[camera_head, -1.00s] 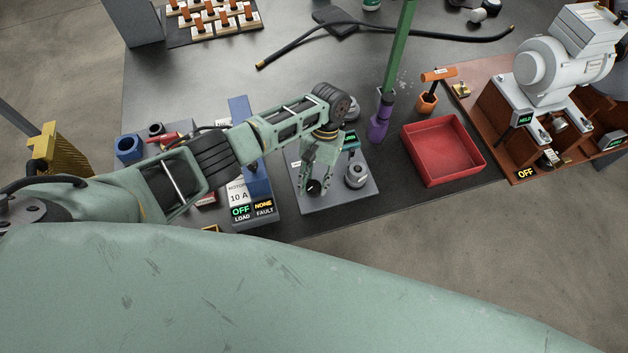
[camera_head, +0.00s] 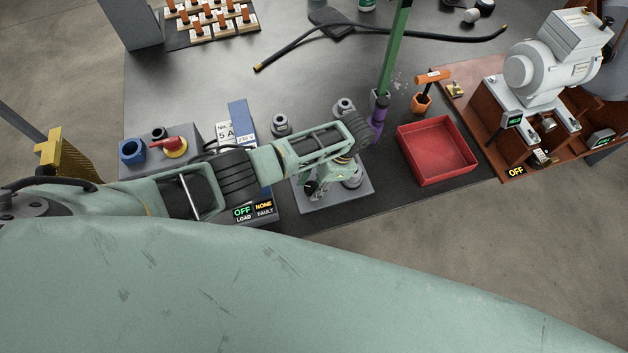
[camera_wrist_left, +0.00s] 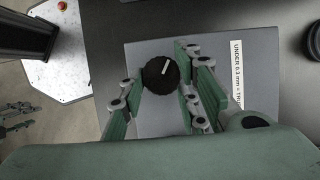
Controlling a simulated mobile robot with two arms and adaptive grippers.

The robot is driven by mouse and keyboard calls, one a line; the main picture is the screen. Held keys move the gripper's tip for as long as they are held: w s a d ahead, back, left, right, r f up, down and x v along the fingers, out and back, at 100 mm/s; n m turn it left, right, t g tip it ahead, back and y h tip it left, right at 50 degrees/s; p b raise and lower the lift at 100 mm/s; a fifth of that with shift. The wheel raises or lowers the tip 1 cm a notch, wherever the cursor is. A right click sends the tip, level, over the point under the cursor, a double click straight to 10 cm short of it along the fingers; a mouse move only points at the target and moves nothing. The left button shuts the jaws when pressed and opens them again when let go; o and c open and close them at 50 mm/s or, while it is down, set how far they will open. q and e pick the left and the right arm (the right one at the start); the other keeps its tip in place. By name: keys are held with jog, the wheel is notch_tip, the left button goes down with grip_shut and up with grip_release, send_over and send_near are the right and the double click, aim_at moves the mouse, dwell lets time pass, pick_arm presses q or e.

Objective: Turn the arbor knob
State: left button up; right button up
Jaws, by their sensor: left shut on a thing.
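The round black arbor knob (camera_wrist_left: 160,75) sits on a grey plate in the left wrist view. A white pointer mark on it leans slightly right of straight up. My left gripper (camera_wrist_left: 163,84) has one finger on each side of the knob and is shut on it. In the head view, my left gripper (camera_head: 316,189) is low over the front part of the grey plate (camera_head: 340,203), and its wrist and fingers mostly hide the knob. My right gripper is in neither view.
A red tray (camera_head: 436,150) stands right of the plate, with a green and purple post (camera_head: 379,118) between. Grey round fittings (camera_head: 281,124) stand behind my left arm. A motor unit (camera_head: 545,75) is at right. Switch boxes (camera_head: 150,150) are at left.

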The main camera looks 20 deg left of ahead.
pick_arm(q)
jog(key=m+p, duration=0.1)
jog(key=m, duration=0.1)
jog(key=m+t+p, duration=0.2)
jog(key=m, duration=0.1)
jog(key=shift+s+d+r+m+y+p, duration=0.25)
jog(key=shift+s+d+m+y+p, duration=0.05)
jog(key=shift+d+y+p, duration=0.1)
jog(key=m+t+p, duration=0.1)
jog(key=m+p, duration=0.1)
jog(key=m, duration=0.1)
jog(key=shift+s+a+f, duration=0.1)
jog(key=shift+s+f, duration=0.05)
jog(key=shift+s+f+m+t+p, duration=0.1)
jog(key=shift+m+t+p, duration=0.2)
jog(key=shift+m, duration=0.4)
jog(key=shift+a+f, duration=0.1)
jog(key=shift+s, duration=0.15)
jog(key=o, duration=1)
jog(key=shift+o, duration=0.3)
jog(key=shift+a, duration=0.1)
jog(key=v, duration=1.2)
